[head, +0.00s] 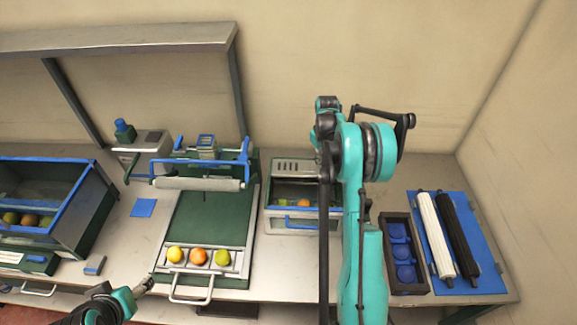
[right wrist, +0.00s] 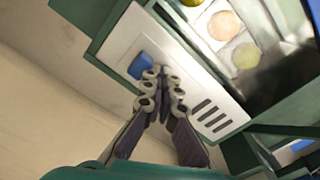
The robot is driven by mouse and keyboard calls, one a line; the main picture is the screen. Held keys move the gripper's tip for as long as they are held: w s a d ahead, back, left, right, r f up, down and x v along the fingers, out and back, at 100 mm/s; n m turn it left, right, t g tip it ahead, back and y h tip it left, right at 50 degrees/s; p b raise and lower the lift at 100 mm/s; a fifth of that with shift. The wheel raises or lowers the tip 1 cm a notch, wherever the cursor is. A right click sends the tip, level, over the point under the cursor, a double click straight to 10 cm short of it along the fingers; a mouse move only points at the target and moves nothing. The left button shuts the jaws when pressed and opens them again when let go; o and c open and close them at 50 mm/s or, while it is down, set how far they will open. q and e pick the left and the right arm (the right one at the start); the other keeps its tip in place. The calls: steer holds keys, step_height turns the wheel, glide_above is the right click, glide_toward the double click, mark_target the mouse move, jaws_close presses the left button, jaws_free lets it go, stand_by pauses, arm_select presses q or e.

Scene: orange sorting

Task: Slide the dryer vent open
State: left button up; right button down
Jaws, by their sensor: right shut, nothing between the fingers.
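The dryer (head: 270,222) is a box with green edges near the middle of the table, with several fruits inside behind its front opening. Its pale top panel has dark vent slots (head: 288,167), which also show in the right wrist view (right wrist: 212,113). A blue slider piece (right wrist: 137,66) sits on that panel, partly behind my fingers. My right gripper (right wrist: 161,74) is shut and empty, its fingertips right beside the blue piece; contact is unclear. In the head view my right arm hides the panel's right part. My left gripper (head: 145,287) is at the lower left, too small to judge.
A green conveyor tray (head: 212,225) with three fruits (head: 197,256) stands left of the dryer. A blue-rimmed bin (head: 95,205) is farther left. A dark box with blue cups (head: 404,252) and a blue mat with two rollers (head: 490,270) are on the right.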

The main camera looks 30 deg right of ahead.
steer(key=shift+s+d, duration=0.5)
steer(key=shift+d, duration=0.3)
step_height(320, 180, up, 7)
steer(key=a+p, duration=0.1)
steer(key=p, duration=0.2)
steer(key=shift+w, duration=0.3)
